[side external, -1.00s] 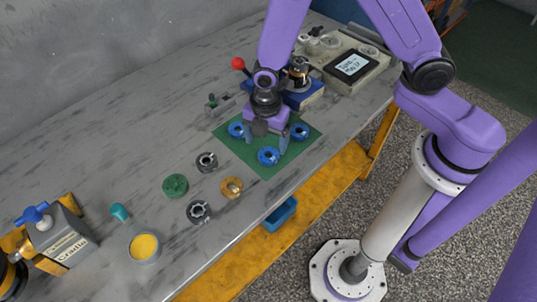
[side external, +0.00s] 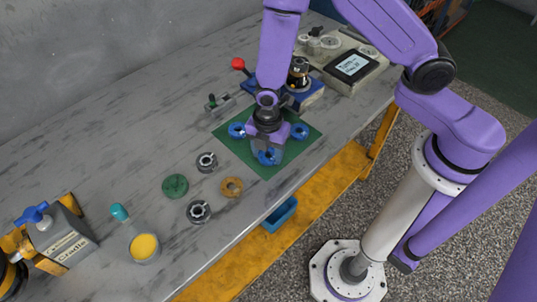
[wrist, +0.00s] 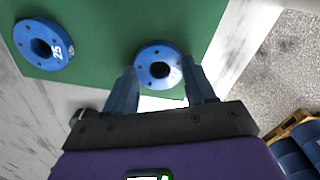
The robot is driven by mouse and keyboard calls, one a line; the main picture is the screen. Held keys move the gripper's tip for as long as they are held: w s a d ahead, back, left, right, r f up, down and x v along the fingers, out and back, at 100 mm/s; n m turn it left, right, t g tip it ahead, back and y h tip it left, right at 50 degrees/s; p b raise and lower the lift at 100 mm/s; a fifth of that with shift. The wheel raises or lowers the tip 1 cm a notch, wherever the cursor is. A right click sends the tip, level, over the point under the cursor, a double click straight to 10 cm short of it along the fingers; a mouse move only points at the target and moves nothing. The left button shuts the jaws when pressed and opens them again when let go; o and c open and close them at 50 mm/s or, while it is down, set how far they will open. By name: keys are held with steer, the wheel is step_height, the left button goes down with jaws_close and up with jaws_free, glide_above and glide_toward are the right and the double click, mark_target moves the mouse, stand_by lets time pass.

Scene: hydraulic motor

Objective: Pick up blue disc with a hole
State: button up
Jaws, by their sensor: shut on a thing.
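Three blue discs with centre holes are on the green mat (side external: 262,171). My gripper (side external: 268,154) is over the front disc (side external: 267,158), with its fingers on either side of that disc. In the wrist view the same disc (wrist: 149,74) sits between the two fingertips of my gripper (wrist: 165,78), shut on it. Whether it is lifted off the mat I cannot tell. Another blue disc (side external: 237,130) lies at the mat's left, marked 25 in the wrist view (wrist: 28,55). A third blue disc (side external: 300,131) lies at the mat's right.
Dark ring parts (side external: 206,162), a bronze ring (side external: 231,187) and a green disc (side external: 174,186) lie left of the mat. A blue block with a red-knobbed lever (side external: 238,64) stands behind it. A grey box with a screen (side external: 352,66) is at the back right.

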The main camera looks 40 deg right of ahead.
steer(key=shift+r, duration=0.1)
steer(key=shift+r, duration=0.4)
step_height(320, 180, up, 2)
steer(key=s+d+r, duration=0.6)
steer(key=s+r, duration=0.4)
steer(key=s, duration=0.2)
steer(key=shift+s+d, duration=0.2)
steer(key=shift+r, duration=0.15)
stand_by(0.5)
steer(key=shift+r, duration=0.65)
